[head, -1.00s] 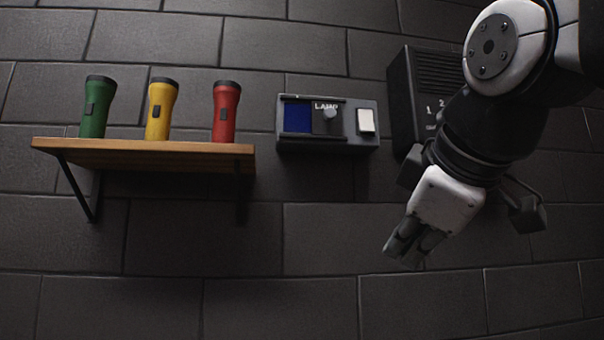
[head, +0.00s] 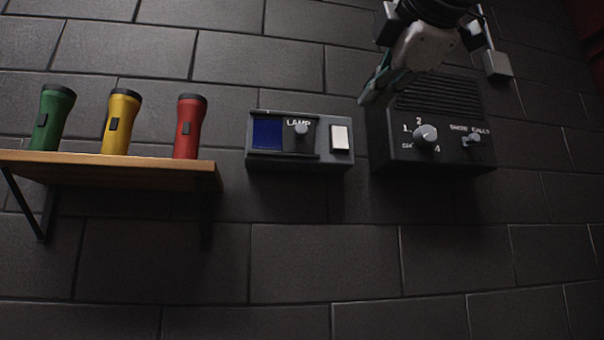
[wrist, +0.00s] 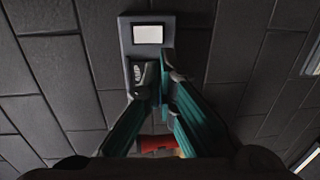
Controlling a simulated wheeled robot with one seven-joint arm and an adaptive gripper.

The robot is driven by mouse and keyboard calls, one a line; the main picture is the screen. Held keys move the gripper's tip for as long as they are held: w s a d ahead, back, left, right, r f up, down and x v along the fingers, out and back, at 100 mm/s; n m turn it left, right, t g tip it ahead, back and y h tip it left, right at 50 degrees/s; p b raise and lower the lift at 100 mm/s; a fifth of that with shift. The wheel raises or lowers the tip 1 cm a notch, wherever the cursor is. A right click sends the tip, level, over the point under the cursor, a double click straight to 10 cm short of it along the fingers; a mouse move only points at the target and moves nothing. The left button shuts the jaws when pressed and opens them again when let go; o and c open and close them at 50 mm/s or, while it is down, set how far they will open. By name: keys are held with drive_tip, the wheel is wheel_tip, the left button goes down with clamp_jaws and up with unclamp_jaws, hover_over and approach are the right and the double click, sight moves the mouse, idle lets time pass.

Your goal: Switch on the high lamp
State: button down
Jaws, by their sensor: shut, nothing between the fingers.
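The lamp box (head: 300,163) is a grey wall box with a blue panel (head: 267,134) at left, a dark cover marked LAMP with a knob (head: 301,131) in the middle, and a white button (head: 340,139) at right. In the wrist view the white button (wrist: 148,34) shows beyond my fingertips, and the LAMP cover (wrist: 139,71) is partly hidden by them. My gripper (head: 366,98) is shut and empty, above and right of the lamp box in the head view. My gripper also shows in the wrist view (wrist: 156,82). No lamp itself is in view.
A black wall box (head: 440,155) with a numbered dial (head: 425,136) and a SHOW CALLS switch (head: 470,140) is at right, partly behind my arm. The wall below is clear.

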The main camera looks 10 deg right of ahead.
sight(342, 148)
drive_tip(key=shift+w, duration=0.15)
drive_tip(key=w, duration=0.4)
drive_tip(key=w+f+p, duration=0.1)
drive_tip(key=w, duration=0.7)
drive_tip(key=shift+w+f+p, duration=0.3)
drive_tip(key=shift+w, duration=0.05)
drive_tip(key=shift+w+f, duration=0.1)
drive_tip(key=shift+w, duration=0.35)
drive_tip(key=shift+w+f, duration=0.2)
drive_tip(key=shift+w, duration=0.25)
drive_tip(key=shift+s, duration=0.15)
